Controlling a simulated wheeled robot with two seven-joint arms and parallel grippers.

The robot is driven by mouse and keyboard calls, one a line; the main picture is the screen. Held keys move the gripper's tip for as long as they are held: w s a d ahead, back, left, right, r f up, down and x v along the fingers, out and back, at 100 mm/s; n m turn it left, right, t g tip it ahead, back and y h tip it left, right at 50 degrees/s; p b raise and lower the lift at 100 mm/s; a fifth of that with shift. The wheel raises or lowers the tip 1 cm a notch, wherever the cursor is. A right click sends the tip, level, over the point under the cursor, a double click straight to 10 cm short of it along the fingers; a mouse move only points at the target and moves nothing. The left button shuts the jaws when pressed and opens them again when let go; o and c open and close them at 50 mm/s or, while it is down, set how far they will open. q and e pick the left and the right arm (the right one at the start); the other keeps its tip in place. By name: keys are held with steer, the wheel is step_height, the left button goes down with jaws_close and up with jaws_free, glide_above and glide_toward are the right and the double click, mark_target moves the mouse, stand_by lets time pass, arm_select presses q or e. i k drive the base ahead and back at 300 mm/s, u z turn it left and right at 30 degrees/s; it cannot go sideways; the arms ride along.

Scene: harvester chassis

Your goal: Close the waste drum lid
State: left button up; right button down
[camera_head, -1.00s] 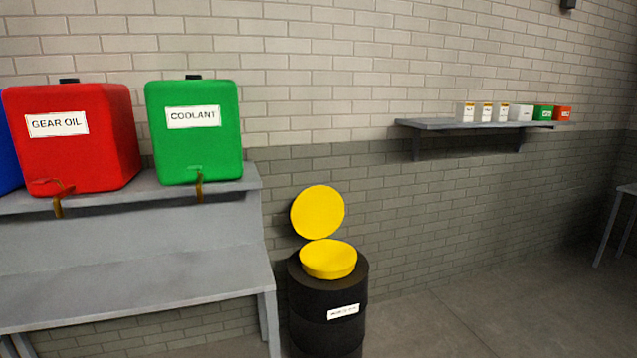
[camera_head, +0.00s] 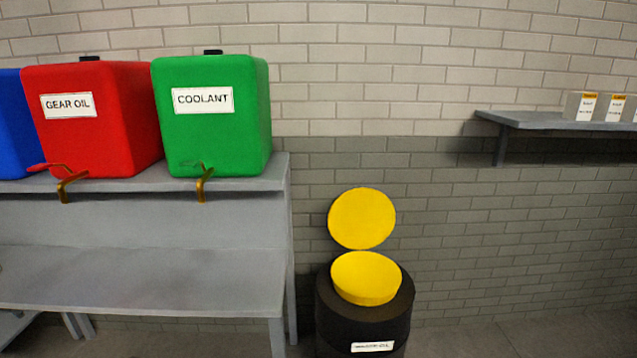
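The black waste drum (camera_head: 335,315) stands on the floor against the brick wall, right of the grey bench. A white label is on its front, too small to read surely. A yellow funnel-like top (camera_head: 366,280) sits on the drum. The round yellow lid (camera_head: 361,218) stands raised behind it, tilted back toward the wall, so the drum is open. The drum's bottom is cut off by the frame edge. Neither of my grippers shows.
A grey two-level bench (camera_head: 150,275) stands left of the drum, holding a blue tank (camera_head: 12,125), a red gear oil tank (camera_head: 95,135) and a green coolant tank (camera_head: 215,135) with taps. A wall shelf (camera_head: 560,121) with small boxes is at right. Floor (camera_head: 560,335) right of the drum looks clear.

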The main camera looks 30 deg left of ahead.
mark_target(360, 218)
steer(key=u, duration=0.9)
steer(key=i, duration=0.9)
steer(key=u, duration=0.8)
